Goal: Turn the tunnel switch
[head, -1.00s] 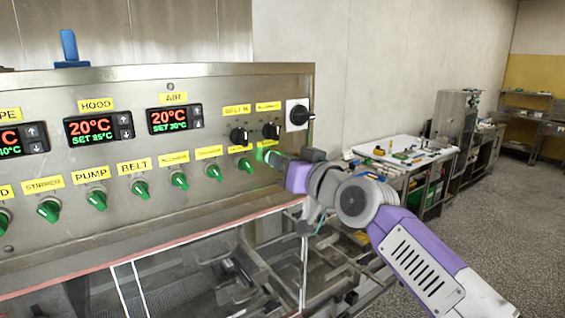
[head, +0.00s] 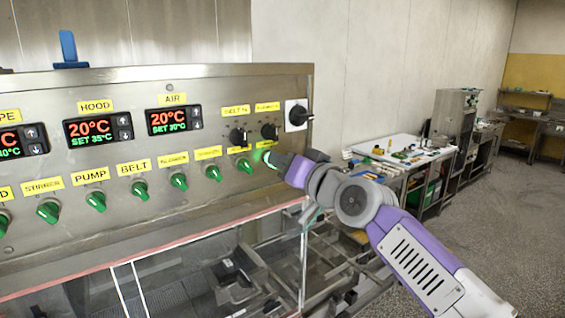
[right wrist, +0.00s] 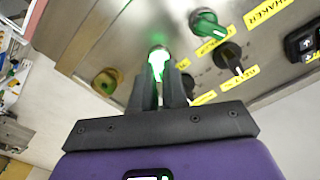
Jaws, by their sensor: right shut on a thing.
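A row of green rotary switches runs along the lower part of the steel control panel (head: 120,212), each under a yellow label. My right gripper (head: 269,157) is at the right end of this row. It is shut on a green switch that glows brightly between its fingers in the right wrist view (right wrist: 158,63). The label above this switch is too small to read, so I cannot tell for sure that it is the tunnel switch. The neighbouring green switch (head: 243,165) is just left of the gripper. My left gripper is not in view.
Black knobs (head: 238,137) sit above the gripper, with a larger black rotary switch (head: 299,114) at the panel's upper right corner. Temperature displays (head: 174,119) are to the left. Clear guarding covers machinery below. A cluttered white table (head: 430,145) stands behind on the right.

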